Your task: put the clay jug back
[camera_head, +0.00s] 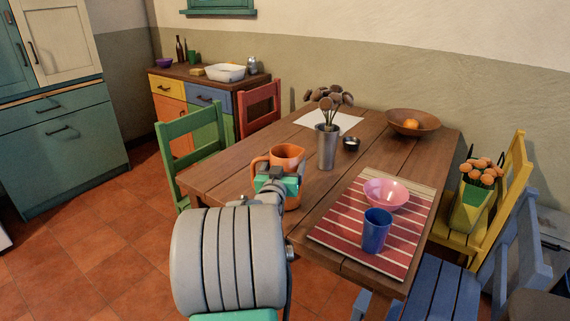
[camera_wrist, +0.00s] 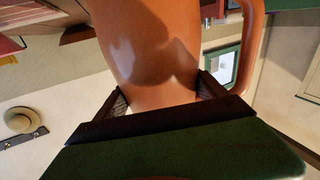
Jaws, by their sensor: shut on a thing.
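The orange clay jug (camera_head: 286,156) is near the table's near left edge in the head view, with its handle to the left. In the wrist view the jug (camera_wrist: 150,50) fills the upper middle, between the two dark fingers, with its handle at the right. My gripper (camera_wrist: 160,92) is shut on the jug's body. In the head view my arm and gripper hide the jug's lower part, so I cannot tell whether it touches the table. The wooden table (camera_head: 240,170) stands in the middle of the room.
A metal vase (camera_head: 327,147) with dark flowers stands right of the jug, beside a small dark bowl (camera_head: 351,143). A striped mat (camera_head: 340,225) holds a pink bowl (camera_head: 385,194) and a blue cup (camera_head: 376,231). A wooden bowl (camera_head: 425,125) is at the back. A green chair (camera_head: 190,135) stands left.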

